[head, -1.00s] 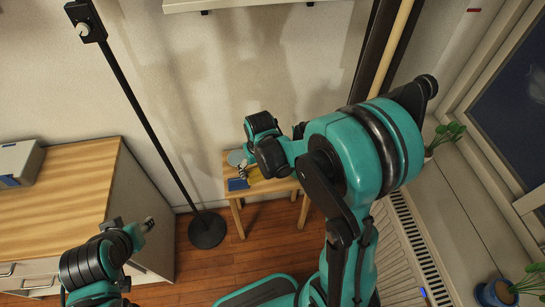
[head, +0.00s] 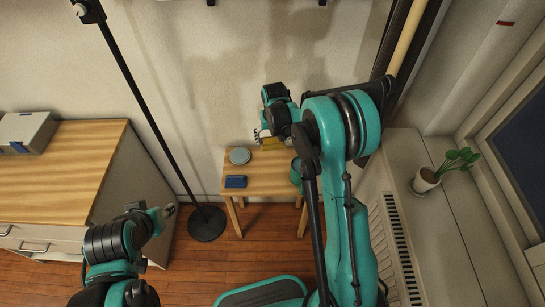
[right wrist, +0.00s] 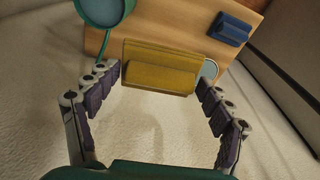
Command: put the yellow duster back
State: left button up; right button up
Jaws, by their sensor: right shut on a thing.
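The yellow duster (right wrist: 160,68) is a blocky yellow piece between the fingers of my right gripper (right wrist: 160,88) in the right wrist view. The gripper is shut on it. In the head view the duster (head: 271,142) shows as a small yellow patch at my right gripper (head: 266,136), by the back edge of the small wooden table (head: 262,187); the gripper hides part of it. Whether it touches the table I cannot tell. My left gripper (head: 166,211) is beside the lamp-like stand, away from the table; its finger opening is too small to judge.
On the table are a blue block (head: 236,181), a grey-green disc (head: 239,155) and a teal container (head: 295,174), partly behind my arm. A black stand (head: 206,223) is left of it. A wooden cabinet (head: 60,175) holds a grey box (head: 25,132). A radiator (head: 392,240) is right.

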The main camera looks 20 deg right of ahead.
jog(key=w+f+b, duration=0.1)
jog(key=w+f, duration=0.3)
jog(key=w, duration=0.1)
jog(key=m+b, duration=0.1)
jog(key=b, duration=0.2)
send_over(270, 155)
notch_tip(270, 155, down, 6)
jog(key=f, duration=0.1)
jog(key=f+b, duration=0.1)
jog(key=f, duration=0.2)
jog(key=f+b, duration=0.1)
jog(key=f, duration=0.2)
jog(key=f+b, duration=0.1)
jog(key=f, duration=0.2)
jog(key=shift+s, duration=0.25)
jog(key=shift+f, duration=0.25)
jog(key=shift+r, duration=0.1)
jog(key=shift+f+b, duration=0.25)
jog(key=shift+b, duration=0.1)
jog(key=o, duration=1.1)
